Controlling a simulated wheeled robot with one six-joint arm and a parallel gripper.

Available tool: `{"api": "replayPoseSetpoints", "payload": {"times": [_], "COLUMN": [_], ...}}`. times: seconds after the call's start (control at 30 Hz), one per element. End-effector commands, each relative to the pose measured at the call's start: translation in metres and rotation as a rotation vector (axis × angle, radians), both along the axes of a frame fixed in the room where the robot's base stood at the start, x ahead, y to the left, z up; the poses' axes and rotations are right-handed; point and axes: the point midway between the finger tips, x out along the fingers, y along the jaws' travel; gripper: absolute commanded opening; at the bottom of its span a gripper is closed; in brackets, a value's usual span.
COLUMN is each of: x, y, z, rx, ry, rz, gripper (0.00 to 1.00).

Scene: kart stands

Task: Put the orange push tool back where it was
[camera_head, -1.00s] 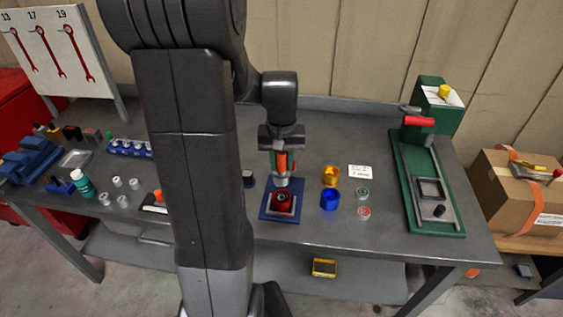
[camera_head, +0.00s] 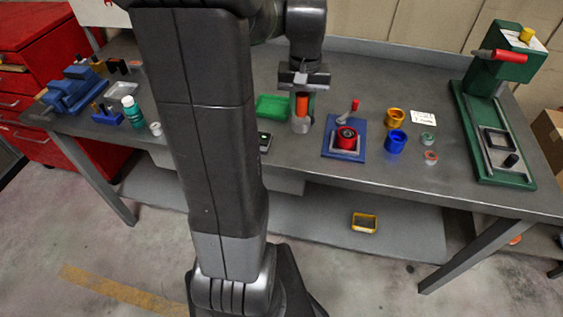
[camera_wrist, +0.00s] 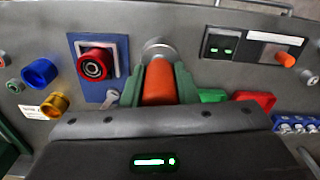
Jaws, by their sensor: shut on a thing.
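My gripper (camera_head: 302,103) is shut on the orange push tool (camera_head: 302,107), which is upright with its wide grey metal end down. In the wrist view the orange handle (camera_wrist: 158,82) is between my green fingers, with the round metal end (camera_wrist: 157,50) beyond them. The tool is left of the blue fixture plate (camera_head: 331,151) in the head view, apart from it. I cannot tell whether its lower end touches the bench. A red round part (camera_head: 346,139) sits on the blue plate.
A black device (camera_head: 264,142) and a green item (camera_head: 272,107) are close left of the tool. A gold cup (camera_head: 396,117), blue cup (camera_head: 395,141) and small rings lie right of the plate. A green press (camera_head: 495,110) stands at the right.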

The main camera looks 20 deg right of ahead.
Motion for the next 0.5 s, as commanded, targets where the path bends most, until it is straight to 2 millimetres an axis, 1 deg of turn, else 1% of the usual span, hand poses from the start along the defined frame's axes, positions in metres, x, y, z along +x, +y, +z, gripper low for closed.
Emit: {"api": "replayPoseSetpoints", "payload": {"times": [0.07,0.3,0.5], "x": [0.000,-0.001,-0.001], "y": [0.000,0.000,0.000], "z": [-0.007,-0.049,-0.069], "rx": [0.001,0.002,0.001], "ry": [0.002,0.005,0.003], "rz": [0.000,0.000,0.000], "gripper": [0.04,0.04,0.04]}}
